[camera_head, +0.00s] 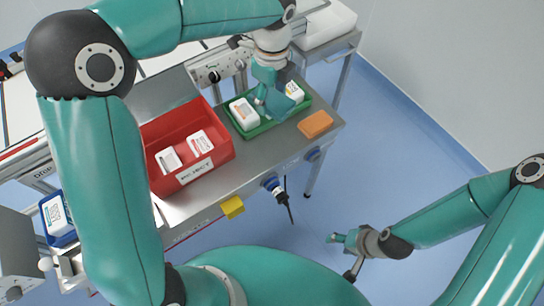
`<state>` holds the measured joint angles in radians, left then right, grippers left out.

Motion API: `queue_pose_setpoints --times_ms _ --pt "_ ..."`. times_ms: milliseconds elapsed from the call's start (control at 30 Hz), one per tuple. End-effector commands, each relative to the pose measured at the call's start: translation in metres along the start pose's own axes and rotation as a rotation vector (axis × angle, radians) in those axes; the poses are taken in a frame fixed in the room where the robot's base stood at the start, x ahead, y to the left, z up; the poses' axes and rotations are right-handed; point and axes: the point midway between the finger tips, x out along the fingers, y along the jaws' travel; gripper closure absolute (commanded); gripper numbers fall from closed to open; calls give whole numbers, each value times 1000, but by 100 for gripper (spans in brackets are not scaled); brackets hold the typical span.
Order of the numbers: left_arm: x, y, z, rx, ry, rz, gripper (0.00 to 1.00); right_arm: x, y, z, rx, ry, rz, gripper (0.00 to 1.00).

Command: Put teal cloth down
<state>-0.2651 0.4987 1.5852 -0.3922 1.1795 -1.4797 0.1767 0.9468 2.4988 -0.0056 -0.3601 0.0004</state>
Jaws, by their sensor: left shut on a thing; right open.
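The teal cloth (284,105) hangs at my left gripper, over the green tray on the steel table. My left gripper (262,98) points down above this tray and is shut on the cloth. The cloth and the fingers are close in colour, so I cannot tell whether the cloth touches the tray or the items in it. My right gripper (338,238) is open and empty, low over the blue floor, away from the table.
The green tray (254,133) holds white packs (244,113). An orange block (315,124) lies right of it. A red bin (218,153) with two white packs stands to its left. A yellow item (232,207) is at the table's front edge. Bare steel (262,160) lies in front of the tray.

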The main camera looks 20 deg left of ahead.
Motion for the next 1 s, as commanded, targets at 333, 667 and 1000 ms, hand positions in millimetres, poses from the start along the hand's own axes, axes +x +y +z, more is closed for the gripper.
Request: queue_pose_setpoints --times_ms 333,667,1000 --pt "15 -1 -8 316 25 -1 66 22 8 0 0 0 0 46" --pt "92 0 -10 321 26 4 66 27 10 0 0 0 0 46" --pt "159 -1 -11 318 25 -1 66 30 11 0 0 0 0 46"
